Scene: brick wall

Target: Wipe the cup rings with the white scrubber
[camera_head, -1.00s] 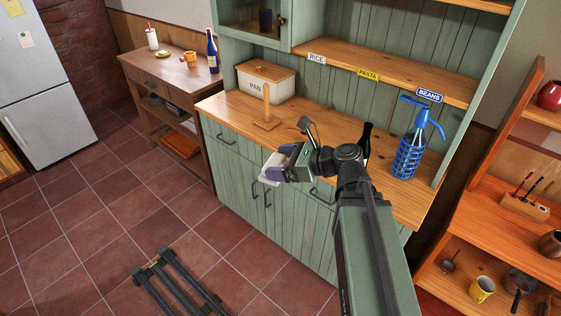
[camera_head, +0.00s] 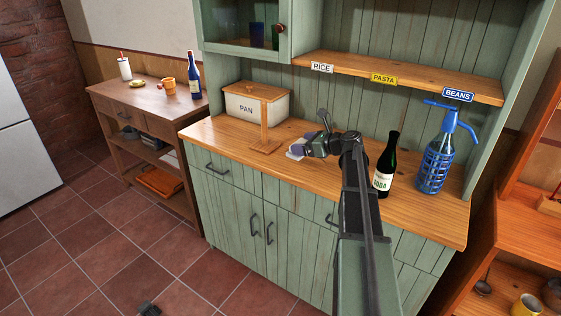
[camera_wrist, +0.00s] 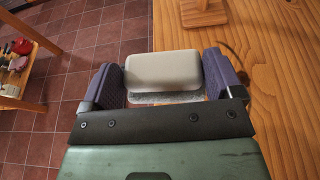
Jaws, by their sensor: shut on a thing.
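My gripper (camera_head: 304,149) is shut on the white scrubber (camera_wrist: 163,71), a pale rounded block with a grey pad below it. The purple fingers press its two ends in the wrist view. The scrubber also shows at the gripper's tip in the head view (camera_head: 295,151). It is near the front edge of the wooden counter (camera_head: 220,137); I cannot tell whether it touches the wood. A thin dark arc (camera_wrist: 241,56), which looks like part of a cup ring, lies on the counter just right of the gripper. The rest of it is hidden.
A wooden stand (camera_head: 264,128) stands close left of the gripper, with a PAN box (camera_head: 245,107) behind it. A dark bottle (camera_head: 385,165) and a blue siphon (camera_head: 435,165) stand to the right. A shelf (camera_head: 400,80) with labels hangs above. A side table (camera_head: 140,94) stands left.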

